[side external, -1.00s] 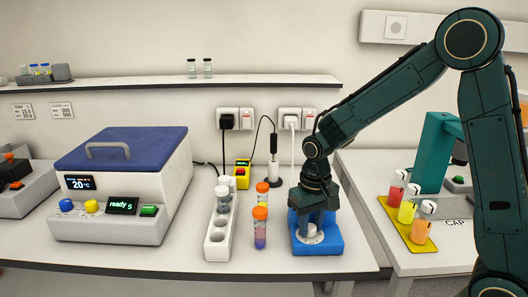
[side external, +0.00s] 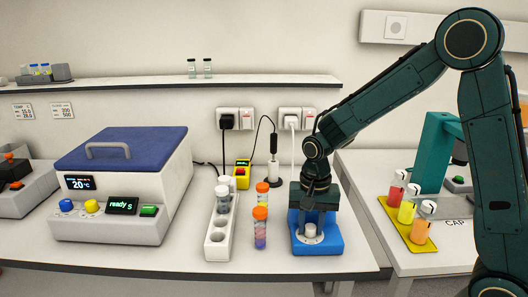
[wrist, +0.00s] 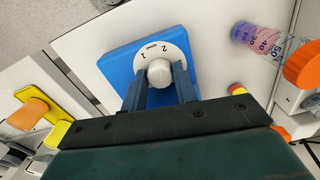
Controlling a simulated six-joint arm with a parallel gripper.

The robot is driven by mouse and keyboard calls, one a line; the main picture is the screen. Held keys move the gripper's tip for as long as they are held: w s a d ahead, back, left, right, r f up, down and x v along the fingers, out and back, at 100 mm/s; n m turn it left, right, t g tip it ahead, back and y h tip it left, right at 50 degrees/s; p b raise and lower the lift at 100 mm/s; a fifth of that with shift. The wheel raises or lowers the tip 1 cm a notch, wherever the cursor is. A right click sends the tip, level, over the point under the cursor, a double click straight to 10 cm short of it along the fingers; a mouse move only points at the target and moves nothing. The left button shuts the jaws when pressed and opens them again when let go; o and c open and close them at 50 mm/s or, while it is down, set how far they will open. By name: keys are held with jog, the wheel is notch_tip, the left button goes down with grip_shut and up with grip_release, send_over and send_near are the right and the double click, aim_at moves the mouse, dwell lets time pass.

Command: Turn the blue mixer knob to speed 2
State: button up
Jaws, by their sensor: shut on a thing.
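The blue mixer (side external: 328,243) stands near the right front edge of the bench. Its light grey knob (wrist: 159,73) sits on a white dial (wrist: 163,48) marked 1 and 2, with small lettering between. My gripper (wrist: 159,82) points down over the mixer, one finger on each side of the knob, shut on it. In the side view my gripper (side external: 311,225) covers part of the dial, and the knob (side external: 310,230) shows just below the fingers. I cannot tell which mark the knob points to.
Orange-capped tubes (side external: 260,228) and a white rack (side external: 219,238) stand close to the left of the mixer. A blue-lidded machine (side external: 120,190) is farther left. A yellow tray (side external: 421,246) with capped bottles lies on the right-hand table.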

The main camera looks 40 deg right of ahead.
aim_at(311, 226)
dwell(0.4)
jog(key=o, duration=0.7)
jog(key=shift+r, duration=0.15)
notch_tip(311, 226, up, 14)
jog(key=shift+f, duration=0.2)
jog(key=shift+s, duration=0.1)
dwell(0.3)
jog(key=s+r+n+t, duration=0.3)
jog(key=s+n, duration=0.7)
jog(key=s, duration=0.8)
jog(key=t, duration=0.2)
jog(key=shift+s+a+t, duration=0.15)
jog(key=shift+s+t, duration=0.15)
jog(key=shift+s, duration=0.05)
